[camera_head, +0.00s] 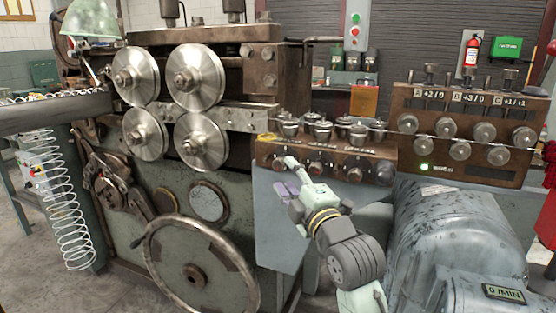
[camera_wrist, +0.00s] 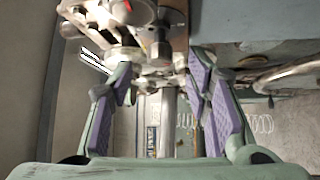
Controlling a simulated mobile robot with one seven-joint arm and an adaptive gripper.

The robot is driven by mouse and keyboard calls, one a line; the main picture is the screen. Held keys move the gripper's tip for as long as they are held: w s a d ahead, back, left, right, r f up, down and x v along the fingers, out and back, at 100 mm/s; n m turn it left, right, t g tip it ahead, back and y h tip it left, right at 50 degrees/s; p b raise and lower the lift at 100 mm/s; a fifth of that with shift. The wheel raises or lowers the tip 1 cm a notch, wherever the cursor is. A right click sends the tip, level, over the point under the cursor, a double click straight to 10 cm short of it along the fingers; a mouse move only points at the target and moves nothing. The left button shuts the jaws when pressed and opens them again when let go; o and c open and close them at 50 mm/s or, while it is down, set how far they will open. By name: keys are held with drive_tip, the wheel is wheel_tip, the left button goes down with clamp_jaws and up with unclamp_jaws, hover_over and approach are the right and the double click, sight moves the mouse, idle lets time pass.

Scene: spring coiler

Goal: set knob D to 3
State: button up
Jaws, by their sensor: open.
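A rusty brown control box (camera_head: 267,150) sits at the machine's front in the head view, with several dark knobs on its face and metal caps on top. No letter D is readable, so I cannot tell which knob is D. My gripper (camera_head: 287,190) is in front of the box's left part, its purple pads low against the grey panel below. In the wrist view my gripper (camera_wrist: 165,85) is open, with a metal rod or post (camera_wrist: 168,120) showing between the fingers. Whether it touches anything I cannot tell.
A second brown panel (camera_head: 405,102) at right carries round knobs, labels A, B and C, and a green light. A large handwheel (camera_head: 200,265) and steel rollers (camera_head: 195,78) are at left. A grey motor housing (camera_head: 440,225) fills the lower right, close beside my arm.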

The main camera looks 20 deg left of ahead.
sight(281, 167)
drive_tip(key=p+x, duration=0.1)
drive_tip(key=x, duration=0.5)
drive_tip(key=shift+a, duration=0.1)
drive_tip(key=shift+c, duration=0.2)
clamp_jaws()
